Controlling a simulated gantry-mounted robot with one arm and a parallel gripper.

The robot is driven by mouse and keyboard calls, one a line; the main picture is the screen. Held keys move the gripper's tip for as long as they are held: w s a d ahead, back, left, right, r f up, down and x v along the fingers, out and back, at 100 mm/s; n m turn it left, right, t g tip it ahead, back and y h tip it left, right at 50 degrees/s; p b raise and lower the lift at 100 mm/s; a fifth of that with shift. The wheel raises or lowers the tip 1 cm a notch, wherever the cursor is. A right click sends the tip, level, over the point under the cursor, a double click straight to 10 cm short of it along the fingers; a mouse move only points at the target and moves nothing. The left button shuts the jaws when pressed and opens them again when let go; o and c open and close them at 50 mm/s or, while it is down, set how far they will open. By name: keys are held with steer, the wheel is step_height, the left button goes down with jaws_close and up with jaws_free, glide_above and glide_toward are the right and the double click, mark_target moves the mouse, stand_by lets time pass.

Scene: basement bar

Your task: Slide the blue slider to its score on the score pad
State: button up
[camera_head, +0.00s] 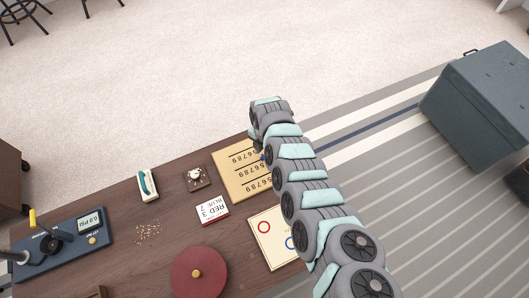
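The score pad (230,173) is a tan wooden board near the table's far edge. It has rows of digits along dark lines; 5 to 9 show, and my arm covers its right part. A small white card (212,208) in front of the pad carries the words RED and BLUE with numbers too small to read surely. My arm reaches over the pad from the lower right. My gripper (259,146) is mostly hidden below the arm's end, by the pad's upper right edge, and its fingers cannot be made out. The blue slider cannot be made out clearly.
On the brown table (180,232) lie a board with red and blue rings (263,225), a red disc (198,272), a small dark square stand (196,175), a green-and-white object (147,186), scattered grains (148,233) and a blue device with a display (62,245). A grey-blue chest (475,105) stands on the floor right.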

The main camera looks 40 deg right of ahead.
steer(key=shift+c, duration=0.5)
jaws_close()
stand_by(0.8)
